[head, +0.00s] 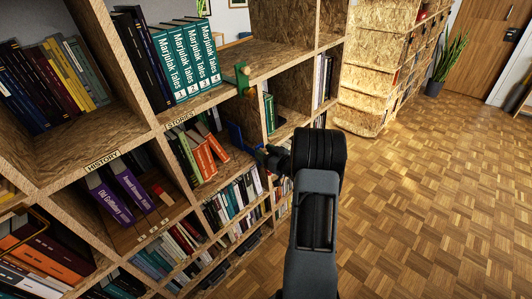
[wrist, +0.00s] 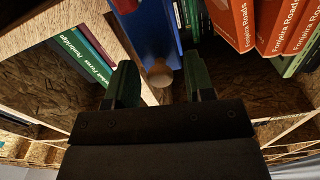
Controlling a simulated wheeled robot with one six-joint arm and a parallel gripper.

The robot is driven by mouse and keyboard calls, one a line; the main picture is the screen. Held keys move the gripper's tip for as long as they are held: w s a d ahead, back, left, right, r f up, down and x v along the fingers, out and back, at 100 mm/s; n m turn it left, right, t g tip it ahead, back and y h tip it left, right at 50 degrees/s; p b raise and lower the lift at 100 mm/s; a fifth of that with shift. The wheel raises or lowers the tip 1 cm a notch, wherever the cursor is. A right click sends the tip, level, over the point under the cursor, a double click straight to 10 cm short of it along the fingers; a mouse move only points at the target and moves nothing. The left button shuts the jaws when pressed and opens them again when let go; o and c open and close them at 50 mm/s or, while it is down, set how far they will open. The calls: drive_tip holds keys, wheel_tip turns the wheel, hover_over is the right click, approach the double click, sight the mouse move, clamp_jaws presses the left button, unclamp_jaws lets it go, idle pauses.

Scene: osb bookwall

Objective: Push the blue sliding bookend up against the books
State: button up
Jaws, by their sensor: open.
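The blue bookend (head: 235,134) stands in the compartment under the STORIES label, near its right wall. Orange and green books (head: 203,155) lean to its left, with a gap between in the head view. In the wrist view the blue bookend (wrist: 163,28) is at the top centre, with a round wooden knob (wrist: 160,75) in front of it. The orange books (wrist: 284,24) are at the upper right. My gripper (head: 258,152) is at the compartment's front. In the wrist view my gripper (wrist: 160,66) is open, its fingers on either side of the knob. Whether they touch it is unclear.
Shelf uprights and boards (head: 165,118) surround the compartment. A green bookend (head: 243,79) stands at the edge of the shelf above, right of the teal books (head: 188,62). Purple books (head: 118,188) are in the compartment to the left. The parquet floor (head: 430,190) at right is clear.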

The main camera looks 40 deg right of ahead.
clamp_jaws()
idle(0.3)
